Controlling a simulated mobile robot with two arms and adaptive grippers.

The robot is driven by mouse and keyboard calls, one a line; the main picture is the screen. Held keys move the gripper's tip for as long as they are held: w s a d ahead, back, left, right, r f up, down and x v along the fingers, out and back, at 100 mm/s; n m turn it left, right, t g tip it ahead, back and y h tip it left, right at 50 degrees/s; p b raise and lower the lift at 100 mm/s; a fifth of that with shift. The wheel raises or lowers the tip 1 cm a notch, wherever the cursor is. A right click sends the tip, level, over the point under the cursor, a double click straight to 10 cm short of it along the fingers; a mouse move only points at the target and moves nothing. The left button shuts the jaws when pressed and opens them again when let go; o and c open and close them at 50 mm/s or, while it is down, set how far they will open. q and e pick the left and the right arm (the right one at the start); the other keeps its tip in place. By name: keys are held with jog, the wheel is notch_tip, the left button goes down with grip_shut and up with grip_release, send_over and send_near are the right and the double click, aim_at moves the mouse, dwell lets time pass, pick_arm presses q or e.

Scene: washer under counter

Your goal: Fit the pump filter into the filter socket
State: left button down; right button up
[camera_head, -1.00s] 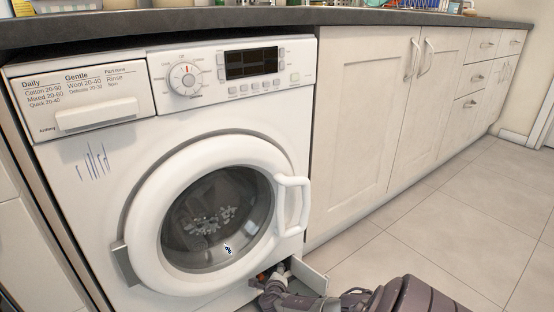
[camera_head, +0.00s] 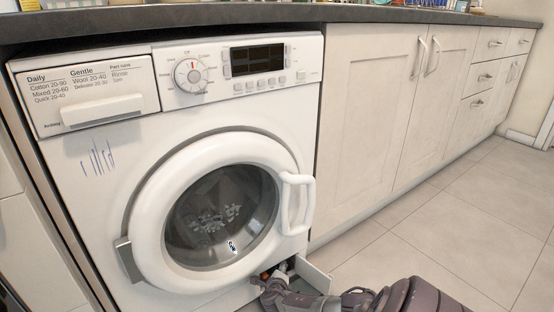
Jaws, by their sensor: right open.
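The front-loading washer (camera_head: 110,205) stands under the counter with its round door (camera_head: 145,228) shut. At its lower right corner a small flap (camera_head: 313,276) stands open at the filter recess. My right gripper (camera_head: 271,281) is at this opening, low in the picture, open, and covers much of it. A small orange-red part (camera_head: 265,275) shows just beside the fingers. I cannot tell whether it is the pump filter or part of the socket. The socket itself is mostly hidden behind my gripper and in shadow. My left gripper is not in view.
The door handle (camera_head: 295,204) sticks out above the opening. Pale cupboards (camera_head: 357,125) run to the right under the dark counter (camera_head: 200,18). The tiled floor (camera_head: 440,225) to the right is clear.

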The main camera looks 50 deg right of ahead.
jog(key=v, duration=0.8)
